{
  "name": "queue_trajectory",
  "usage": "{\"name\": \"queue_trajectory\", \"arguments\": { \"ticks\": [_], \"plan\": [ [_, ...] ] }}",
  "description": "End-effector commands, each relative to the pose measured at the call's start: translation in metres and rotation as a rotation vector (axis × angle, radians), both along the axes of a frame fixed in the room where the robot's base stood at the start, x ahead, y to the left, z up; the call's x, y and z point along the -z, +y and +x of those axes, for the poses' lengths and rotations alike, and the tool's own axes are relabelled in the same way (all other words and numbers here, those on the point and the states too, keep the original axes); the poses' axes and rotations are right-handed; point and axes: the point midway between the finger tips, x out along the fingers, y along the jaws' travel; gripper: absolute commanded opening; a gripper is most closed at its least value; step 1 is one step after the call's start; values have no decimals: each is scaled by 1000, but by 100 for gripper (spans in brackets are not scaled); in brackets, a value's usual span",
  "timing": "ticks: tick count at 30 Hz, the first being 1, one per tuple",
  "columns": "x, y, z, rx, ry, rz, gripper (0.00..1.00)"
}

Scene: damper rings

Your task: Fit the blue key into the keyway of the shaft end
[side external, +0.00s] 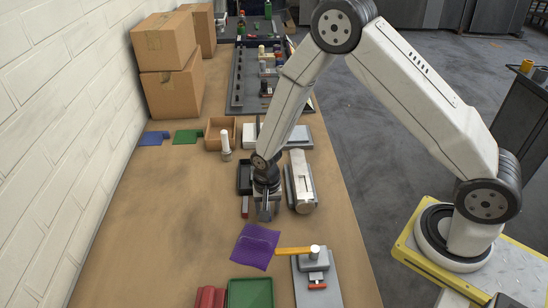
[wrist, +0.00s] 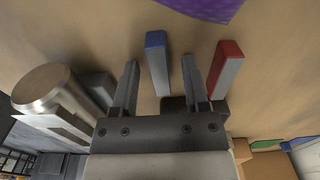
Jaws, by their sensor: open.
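The blue key (wrist: 157,58) is a small grey bar with a blue end, in the wrist view. My gripper (wrist: 160,64) is open, with one finger on each side of the key and gaps showing on both sides. In the side external view my gripper (side external: 266,213) points down low over the bench and hides the blue key. The silver shaft end (side external: 303,205) lies in a grey holder just right of my gripper; the shaft (wrist: 45,88) also shows at left in the wrist view. The keyway is not clear. A similar red key (wrist: 227,66) lies beside the blue one.
A purple cloth (side external: 255,247) lies in front of my gripper. An orange-handled tool (side external: 293,251) rests by a grey fixture (side external: 318,285). A black tray (side external: 243,178), a wooden box (side external: 230,122) and a white bottle (side external: 226,147) stand behind.

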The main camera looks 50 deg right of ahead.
Motion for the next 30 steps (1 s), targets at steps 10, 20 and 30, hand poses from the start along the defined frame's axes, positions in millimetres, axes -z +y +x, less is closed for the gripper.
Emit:
{"name": "queue_trajectory", "arguments": {
  "ticks": [10,20,30],
  "plan": [
    [-21,0,1,0,-3,0,58],
    [-58,2,2,0,-3,0,58],
    [-77,1,1,0,1,-1,58]
  ]
}}
